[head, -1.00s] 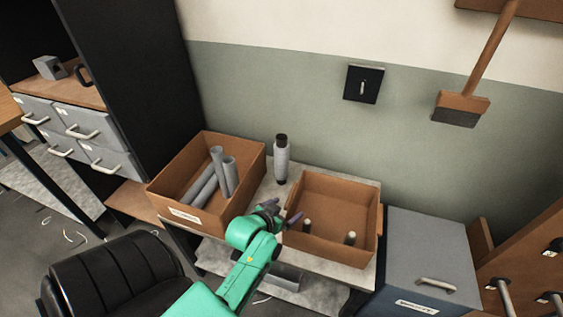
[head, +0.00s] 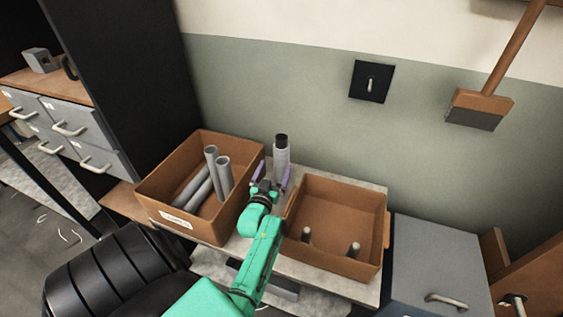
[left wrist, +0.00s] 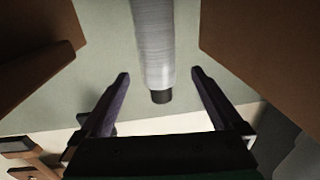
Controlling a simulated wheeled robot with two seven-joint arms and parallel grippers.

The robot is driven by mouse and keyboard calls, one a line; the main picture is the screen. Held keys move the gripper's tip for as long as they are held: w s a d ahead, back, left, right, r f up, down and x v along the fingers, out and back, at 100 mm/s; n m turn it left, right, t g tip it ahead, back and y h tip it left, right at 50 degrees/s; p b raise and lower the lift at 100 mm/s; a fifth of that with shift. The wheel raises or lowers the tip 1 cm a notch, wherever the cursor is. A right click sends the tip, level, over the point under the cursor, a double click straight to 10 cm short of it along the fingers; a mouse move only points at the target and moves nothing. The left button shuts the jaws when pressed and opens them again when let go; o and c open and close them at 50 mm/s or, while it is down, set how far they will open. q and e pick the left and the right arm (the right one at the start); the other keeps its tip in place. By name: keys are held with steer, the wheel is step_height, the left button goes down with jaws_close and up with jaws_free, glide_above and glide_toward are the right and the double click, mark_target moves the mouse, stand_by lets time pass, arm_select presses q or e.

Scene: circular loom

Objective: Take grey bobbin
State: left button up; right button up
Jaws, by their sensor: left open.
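The grey bobbin (head: 281,160) stands upright on the table between two brown boxes, with a dark top. The bobbin's lower part is hidden behind the gripper in the head view. My right gripper is not in view.
The left box (head: 160,190) holds several grey tubes. The right box (head: 335,208) holds two small pegs or bobbins with pale tops. Both box walls stand close on either side of my left gripper.

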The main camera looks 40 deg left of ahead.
mark_target(279, 161)
arm_select(q)
steer(key=w, duration=0.1)
steer(key=w+a+f+b, duration=0.1)
steer(key=w, duration=0.1)
steer(key=shift+a, duration=0.15)
steer(key=b+x, duration=0.3)
steer(key=x, duration=0.1)
steer(key=shift+w+r, duration=0.1)
steer(key=shift+w, duration=0.1)
steer(key=shift+w+r, duration=0.15)
steer(key=shift+w, duration=0.15)
steer(key=shift+a, duration=0.1)
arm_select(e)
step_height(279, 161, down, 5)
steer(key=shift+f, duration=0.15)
arm_select(q)
steer(key=shift+r, duration=0.1)
steer(key=c, duration=1.6)
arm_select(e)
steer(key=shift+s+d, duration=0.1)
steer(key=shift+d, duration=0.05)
